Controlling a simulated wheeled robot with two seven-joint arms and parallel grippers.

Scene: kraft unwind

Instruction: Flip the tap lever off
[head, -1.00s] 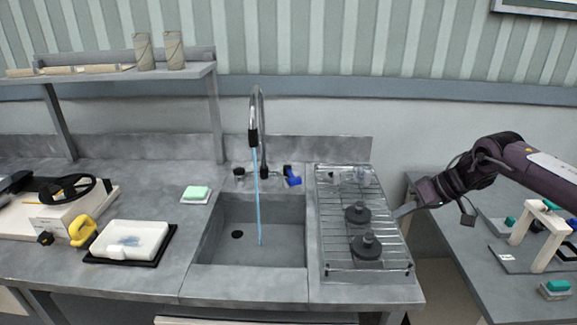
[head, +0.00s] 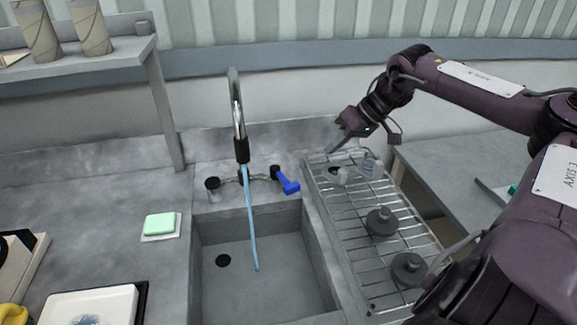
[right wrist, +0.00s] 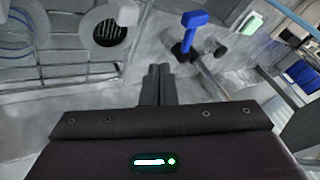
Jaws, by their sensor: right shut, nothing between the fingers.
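The tap (head: 240,130) has a tall chrome gooseneck spout, and a blue stream of water (head: 252,225) runs from it into the sink. Its blue lever (head: 286,182) sits to the right of the spout base and points toward the front right. The blue lever (right wrist: 195,20) shows upright at the top of the right wrist view. My right gripper (head: 331,150) is shut and empty, above the back of the wire rack, to the right of the lever and apart from it. Its closed fingers (right wrist: 158,76) show in the right wrist view. My left gripper is not in view.
The wire rack (head: 345,222) right of the sink holds dark round weights (head: 381,222) and clear pieces (head: 369,164) near the back. A green sponge (head: 160,224) lies left of the sink (head: 290,250). The wall stands close behind the tap.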

